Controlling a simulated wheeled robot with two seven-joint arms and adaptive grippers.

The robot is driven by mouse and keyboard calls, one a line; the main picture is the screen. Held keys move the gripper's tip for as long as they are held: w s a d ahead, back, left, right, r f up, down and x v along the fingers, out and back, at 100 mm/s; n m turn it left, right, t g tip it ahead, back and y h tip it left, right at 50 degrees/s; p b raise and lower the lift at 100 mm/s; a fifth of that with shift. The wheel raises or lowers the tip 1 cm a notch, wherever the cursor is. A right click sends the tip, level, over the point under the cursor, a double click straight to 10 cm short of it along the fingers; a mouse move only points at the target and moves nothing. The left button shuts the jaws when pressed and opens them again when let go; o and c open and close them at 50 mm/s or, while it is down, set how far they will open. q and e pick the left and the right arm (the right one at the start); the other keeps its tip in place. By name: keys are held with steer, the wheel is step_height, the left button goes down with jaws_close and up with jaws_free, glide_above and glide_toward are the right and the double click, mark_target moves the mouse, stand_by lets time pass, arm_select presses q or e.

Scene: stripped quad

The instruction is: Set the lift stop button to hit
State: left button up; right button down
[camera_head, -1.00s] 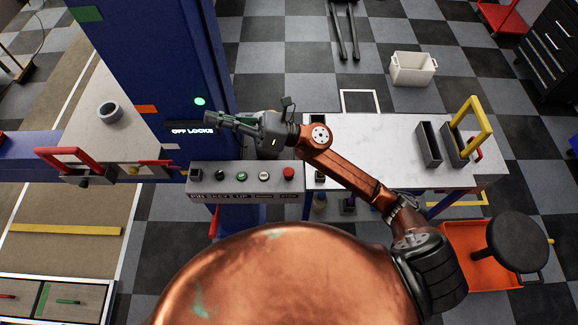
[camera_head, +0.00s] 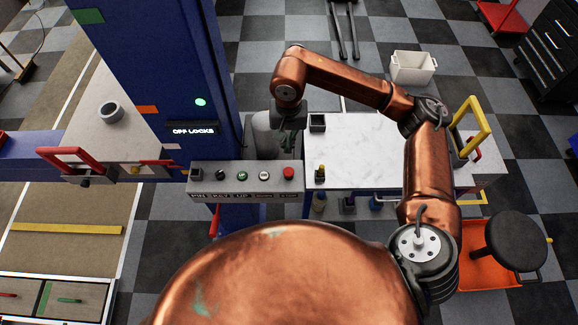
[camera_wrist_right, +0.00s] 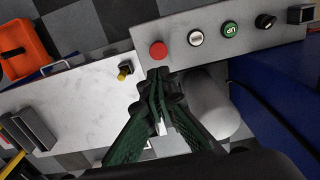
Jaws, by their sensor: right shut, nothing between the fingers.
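The lift stop button is a round red button (camera_head: 288,173) at the right end of the grey control panel (camera_head: 238,190). In the right wrist view the red button (camera_wrist_right: 158,50) shows unobstructed just beyond my fingertips. My right gripper (camera_head: 288,148) points down just behind the panel's back edge, in line with the red button. In the right wrist view my right gripper (camera_wrist_right: 158,76) is shut and empty, its tips beside the panel's edge and apart from the button. My left gripper is not in view.
A white button (camera_head: 264,176), a green button (camera_head: 242,176) and a black knob (camera_head: 220,175) share the panel. A blue lift column (camera_head: 165,70) stands left. A white-topped bench (camera_head: 370,150) stands right, with a small yellow-topped item (camera_head: 321,172) near the panel.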

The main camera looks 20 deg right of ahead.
mark_target(289, 171)
steer(key=shift+w+d, duration=0.1)
steer(key=shift+d, duration=0.15)
step_height(289, 171, down, 14)
steer(key=p, duration=0.5)
stand_by(0.4)
